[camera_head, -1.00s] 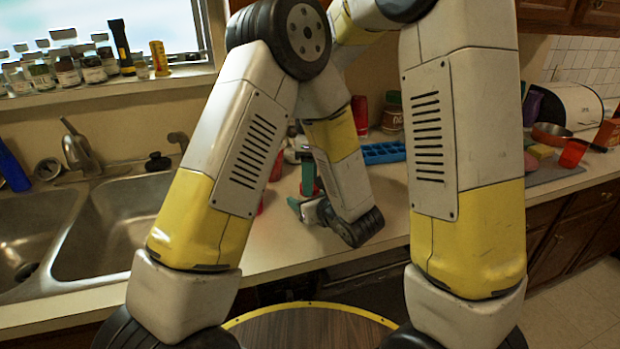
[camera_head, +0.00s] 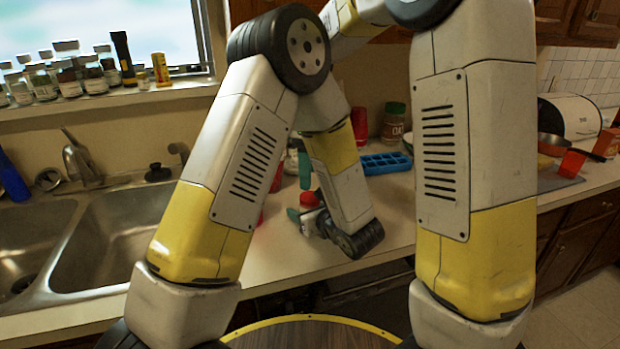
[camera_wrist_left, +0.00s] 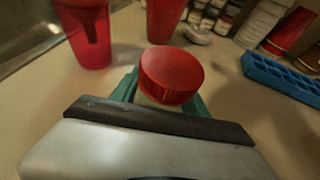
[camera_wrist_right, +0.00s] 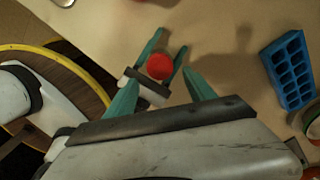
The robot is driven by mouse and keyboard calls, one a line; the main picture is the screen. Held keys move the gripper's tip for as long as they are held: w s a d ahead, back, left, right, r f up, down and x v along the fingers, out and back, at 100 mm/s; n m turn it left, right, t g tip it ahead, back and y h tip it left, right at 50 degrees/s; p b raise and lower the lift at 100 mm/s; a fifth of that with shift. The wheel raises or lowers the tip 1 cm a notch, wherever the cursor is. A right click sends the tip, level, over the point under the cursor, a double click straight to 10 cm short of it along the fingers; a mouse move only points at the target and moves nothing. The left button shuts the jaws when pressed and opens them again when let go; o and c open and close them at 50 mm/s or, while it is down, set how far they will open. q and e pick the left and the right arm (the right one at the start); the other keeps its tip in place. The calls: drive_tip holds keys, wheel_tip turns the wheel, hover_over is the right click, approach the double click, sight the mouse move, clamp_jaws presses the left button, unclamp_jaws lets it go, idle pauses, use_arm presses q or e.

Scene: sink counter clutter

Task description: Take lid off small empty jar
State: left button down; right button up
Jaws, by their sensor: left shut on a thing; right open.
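A small jar with a round red lid (camera_wrist_left: 171,75) stands upright in my left gripper (camera_wrist_left: 155,98); the lid is on it and hides most of its pale body. The left teal fingers are shut around the jar below the lid. In the head view the lid (camera_head: 309,200) shows just over the left gripper (camera_head: 303,213), low over the counter. My right gripper (camera_wrist_right: 162,76) is open and empty. It points down from above the lid (camera_wrist_right: 159,66), with its fingers apart from it. In the head view the right gripper (camera_head: 304,170) is mostly hidden behind my left arm.
Red cups (camera_wrist_left: 85,32) stand behind the jar. A blue ice tray (camera_head: 386,162) lies to its right, with brown and red containers (camera_head: 393,124) behind. The sink (camera_head: 110,240) is at left. The counter's front strip (camera_head: 285,255) is clear.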

sight(310, 196)
wheel_tip(310, 196, up, 2)
drive_tip(key=shift+r+m, duration=0.1)
drive_tip(key=shift+m, duration=0.9)
wheel_tip(310, 196, down, 8)
drive_tip(key=shift+r, duration=0.1)
drive_tip(key=shift+c, duration=0.2)
clamp_jaws()
drive_tip(key=n, duration=0.3)
drive_tip(key=shift+o, duration=0.7)
unclamp_jaws()
